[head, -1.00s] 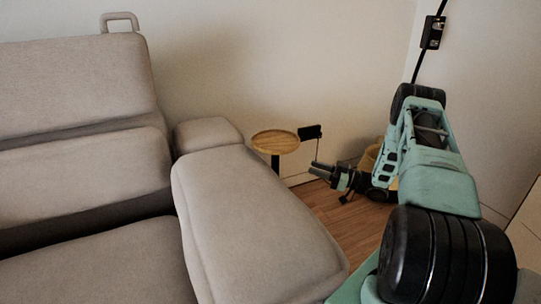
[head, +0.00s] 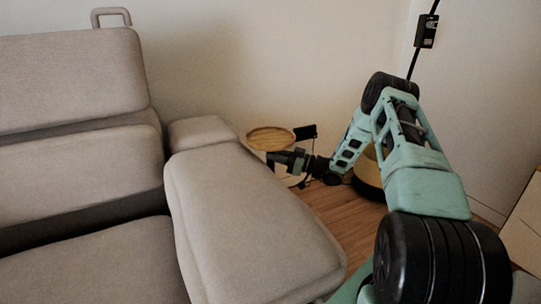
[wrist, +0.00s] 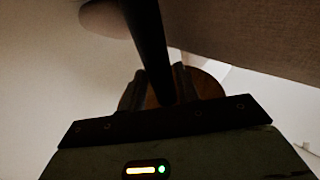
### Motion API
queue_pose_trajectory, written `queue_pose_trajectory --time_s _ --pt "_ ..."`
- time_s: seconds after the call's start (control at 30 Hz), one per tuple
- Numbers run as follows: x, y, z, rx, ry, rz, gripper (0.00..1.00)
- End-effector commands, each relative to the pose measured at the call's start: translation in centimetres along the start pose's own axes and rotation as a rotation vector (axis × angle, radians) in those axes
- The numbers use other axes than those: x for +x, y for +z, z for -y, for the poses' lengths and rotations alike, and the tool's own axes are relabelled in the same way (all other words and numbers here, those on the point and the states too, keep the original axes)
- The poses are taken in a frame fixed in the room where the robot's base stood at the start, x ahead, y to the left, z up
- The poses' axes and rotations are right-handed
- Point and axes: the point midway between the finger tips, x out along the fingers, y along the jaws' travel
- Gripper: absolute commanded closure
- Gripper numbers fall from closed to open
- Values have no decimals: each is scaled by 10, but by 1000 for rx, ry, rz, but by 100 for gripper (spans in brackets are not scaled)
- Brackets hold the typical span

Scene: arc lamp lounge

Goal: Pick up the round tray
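The round tray (head: 270,131) is a pale wooden disc with a raised rim, atop a small stand beyond the sofa arm in the head view. My gripper (head: 272,158) is just below and in front of its near edge and hides most of the stand. In the wrist view my gripper (wrist: 158,88) has its two dark fingers apart, with a dark pole running between or in front of them. A brown rounded surface (wrist: 207,90) lies behind the fingers. A dim round shape shows at the top left; I cannot tell which one is the tray.
The grey sofa (head: 240,215) fills the left, its arm close beside the tray. A black box (head: 305,132) is near the tray's right. A yellowish round object (head: 368,178) stands on the floor behind my arm. A black pole with a switch (head: 426,31) rises at the right.

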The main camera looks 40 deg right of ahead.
Motion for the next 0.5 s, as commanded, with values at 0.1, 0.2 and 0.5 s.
queue_pose_trajectory --time_s 0.1,0.2,0.5 --pt "6 0 0 -1 2 1 68" --pt "6 0 0 0 2 1 68" --pt "6 -1 0 -1 1 -1 100"
